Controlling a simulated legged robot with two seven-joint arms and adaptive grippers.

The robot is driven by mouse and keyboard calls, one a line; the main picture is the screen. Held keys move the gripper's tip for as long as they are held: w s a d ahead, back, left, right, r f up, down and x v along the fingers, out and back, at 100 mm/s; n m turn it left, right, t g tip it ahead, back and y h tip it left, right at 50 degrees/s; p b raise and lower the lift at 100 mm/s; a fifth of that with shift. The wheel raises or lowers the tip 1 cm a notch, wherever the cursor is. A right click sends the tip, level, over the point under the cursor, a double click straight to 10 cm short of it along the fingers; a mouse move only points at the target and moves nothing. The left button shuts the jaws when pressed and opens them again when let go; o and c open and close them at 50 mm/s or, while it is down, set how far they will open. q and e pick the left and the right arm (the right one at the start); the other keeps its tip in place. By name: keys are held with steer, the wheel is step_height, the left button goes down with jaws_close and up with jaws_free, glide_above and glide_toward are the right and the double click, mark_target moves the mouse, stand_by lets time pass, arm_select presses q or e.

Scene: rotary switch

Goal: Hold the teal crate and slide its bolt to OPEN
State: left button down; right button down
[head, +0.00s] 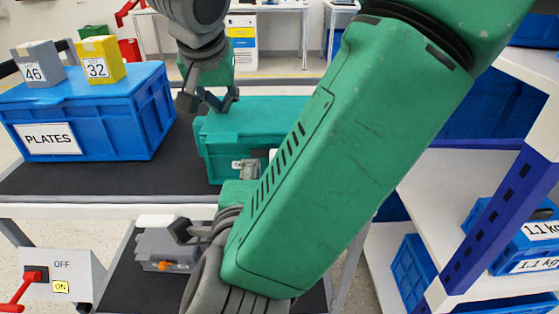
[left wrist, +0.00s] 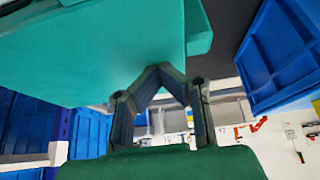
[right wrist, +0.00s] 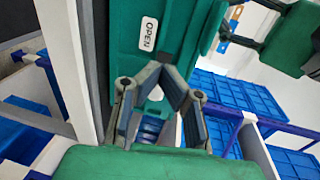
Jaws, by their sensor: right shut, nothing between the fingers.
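The teal crate (head: 270,112) stands on the dark bench mat, its right part hidden behind my right arm. A pale metal bolt (head: 244,168) shows on its front, partly hidden. My left gripper (head: 218,106) is at the crate's left top edge; in the left wrist view its fingertips (left wrist: 159,70) close together at the teal edge. My right gripper's fingers (right wrist: 163,72) are shut and empty close to the crate's front in the right wrist view, beside the OPEN label (right wrist: 148,33). In the head view my right forearm and wrist hide these fingers.
A blue PLATES crate (head: 110,120) stands left of the teal crate, with a grey block (head: 38,63) and a yellow block (head: 97,58) on it. A switch box (head: 62,272) with a red lever is at lower left. A shelf with blue bins (head: 413,270) is at right.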

steer(key=shift+d, duration=0.55)
steer(key=shift+s+r, duration=0.25)
steer(key=shift+s, duration=1.25)
steer(key=shift+s+r, duration=0.2)
steer(key=shift+s, duration=1.25)
